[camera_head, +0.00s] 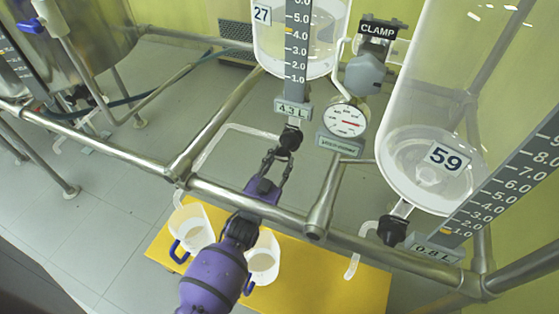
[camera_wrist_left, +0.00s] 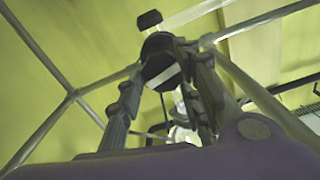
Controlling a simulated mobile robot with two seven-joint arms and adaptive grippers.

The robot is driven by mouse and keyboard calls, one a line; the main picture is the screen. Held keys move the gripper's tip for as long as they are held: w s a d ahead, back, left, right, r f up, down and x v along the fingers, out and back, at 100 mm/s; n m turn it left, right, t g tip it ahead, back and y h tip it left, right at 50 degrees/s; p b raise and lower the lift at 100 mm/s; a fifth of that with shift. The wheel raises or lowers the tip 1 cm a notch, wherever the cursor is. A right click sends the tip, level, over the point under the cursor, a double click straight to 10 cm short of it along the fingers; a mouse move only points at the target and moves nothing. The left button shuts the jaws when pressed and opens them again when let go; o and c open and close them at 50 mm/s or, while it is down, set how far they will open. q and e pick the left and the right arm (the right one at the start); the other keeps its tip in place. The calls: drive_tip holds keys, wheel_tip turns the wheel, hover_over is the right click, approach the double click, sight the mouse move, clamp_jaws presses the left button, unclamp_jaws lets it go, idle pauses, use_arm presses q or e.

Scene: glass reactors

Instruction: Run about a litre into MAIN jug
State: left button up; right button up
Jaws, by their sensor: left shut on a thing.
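My left gripper (camera_head: 283,155) reaches up from the bottom and is shut on the black valve knob (camera_head: 291,138) under the glass vessel numbered 27 (camera_head: 262,40). In the left wrist view the fingers close around this dark round knob (camera_wrist_left: 157,55). A grey tag (camera_head: 292,108) on this vessel reads 4.3 L. Two white jugs with blue handles, a left one (camera_head: 196,222) and a right one (camera_head: 264,255), stand below the rail, partly behind my arm. No MAIN label is readable on either. A pale outlet tube (camera_head: 230,127) runs left from the valve towards the left jug. My right gripper is not in view.
The jugs stand on a yellow platform (camera_head: 330,275). Steel rails (camera_head: 250,205) cross in front of the vessels. Vessel 59 (camera_head: 430,110) at right has a 0.8 L tag (camera_head: 437,249) and a black valve knob (camera_head: 391,231). A gauge (camera_head: 346,121) hangs between the vessels.

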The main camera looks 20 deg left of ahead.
use_arm(q)
drive_tip(key=shift+d+f+m, duration=0.15)
drive_tip(key=shift+d+m, duration=0.05)
drive_tip(key=shift+m, duration=1)
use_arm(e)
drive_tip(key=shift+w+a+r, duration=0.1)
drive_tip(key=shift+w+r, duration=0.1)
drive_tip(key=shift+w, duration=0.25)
use_arm(q)
drive_tip(key=shift+f, duration=0.1)
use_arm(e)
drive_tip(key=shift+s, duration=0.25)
use_arm(q)
drive_tip(key=o, duration=1.1)
drive_tip(key=shift+s, duration=0.1)
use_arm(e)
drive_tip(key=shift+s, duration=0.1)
use_arm(q)
drive_tip(key=s, duration=1.2)
drive_tip(key=shift+a, duration=0.2)
